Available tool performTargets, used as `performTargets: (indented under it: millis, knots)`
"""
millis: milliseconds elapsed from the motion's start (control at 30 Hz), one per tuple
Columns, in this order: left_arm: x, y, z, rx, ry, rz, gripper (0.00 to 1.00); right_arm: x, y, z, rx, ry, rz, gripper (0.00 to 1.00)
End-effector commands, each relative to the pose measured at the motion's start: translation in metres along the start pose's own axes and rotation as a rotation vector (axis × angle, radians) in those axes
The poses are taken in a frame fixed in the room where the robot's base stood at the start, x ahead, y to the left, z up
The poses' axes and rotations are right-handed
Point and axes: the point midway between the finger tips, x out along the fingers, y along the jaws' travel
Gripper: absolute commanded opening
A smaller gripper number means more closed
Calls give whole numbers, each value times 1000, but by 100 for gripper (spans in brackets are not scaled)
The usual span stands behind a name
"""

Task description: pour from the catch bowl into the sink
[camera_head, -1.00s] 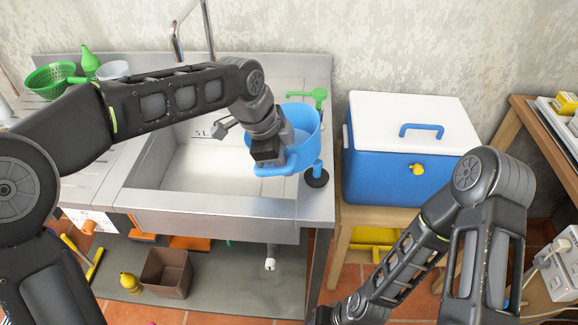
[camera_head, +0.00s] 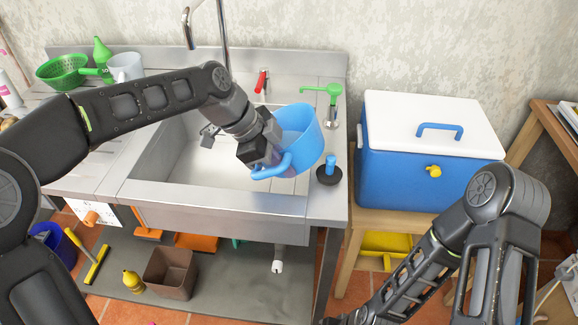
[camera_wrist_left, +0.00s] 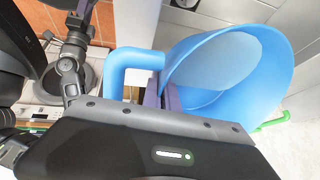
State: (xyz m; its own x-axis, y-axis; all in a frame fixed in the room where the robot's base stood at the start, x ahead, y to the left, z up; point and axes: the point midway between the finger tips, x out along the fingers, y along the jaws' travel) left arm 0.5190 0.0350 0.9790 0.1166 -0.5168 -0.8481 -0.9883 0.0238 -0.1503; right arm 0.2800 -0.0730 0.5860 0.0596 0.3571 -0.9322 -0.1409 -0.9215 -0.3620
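The catch bowl (camera_head: 310,142) is a deep blue vessel with a side handle (camera_head: 272,168). It is in the air over the right end of the sink (camera_head: 200,165), tilted, its mouth seeming to lean left toward the basin. My left gripper (camera_head: 264,158) is shut on the handle. The left wrist view shows the bowl (camera_wrist_left: 270,75), the handle (camera_wrist_left: 128,68) and the fingers (camera_wrist_left: 163,97). A paler area inside may be water or wall; I cannot tell. No falling stream shows. My right arm is at the lower right; its gripper is mostly cut off by the bottom edge.
A black plunger-like object (camera_head: 329,175) and green tap (camera_head: 322,92) are on the right ledge. The tall faucet (camera_head: 222,40) and red-handled tap (camera_head: 262,82) are behind the basin. A blue cooler (camera_head: 410,180) is to the right, a green colander (camera_head: 62,72) at the left.

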Motion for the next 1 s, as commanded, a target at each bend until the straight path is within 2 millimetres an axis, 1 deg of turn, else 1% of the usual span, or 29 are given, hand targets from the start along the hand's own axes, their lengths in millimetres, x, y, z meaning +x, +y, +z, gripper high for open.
performTargets:
  millis: [33, 633, 700, 1000]
  knots:
    - [2, 0, 3, -2, 9, -2, 0, 5, 2, 0, 0, 0, 0, 36]
    - [14, 2, 25, -21, 119, -5, 0, 32, 13, 0, 0, 2, 0, 36]
    - [9, 1, 24, -28, 147, -4, 0, 30, 12, 0, 0, 2, 0, 36]
    - [-6, -2, 24, -50, 272, -4, 0, 31, 12, 0, -1, 2, 0, 36]
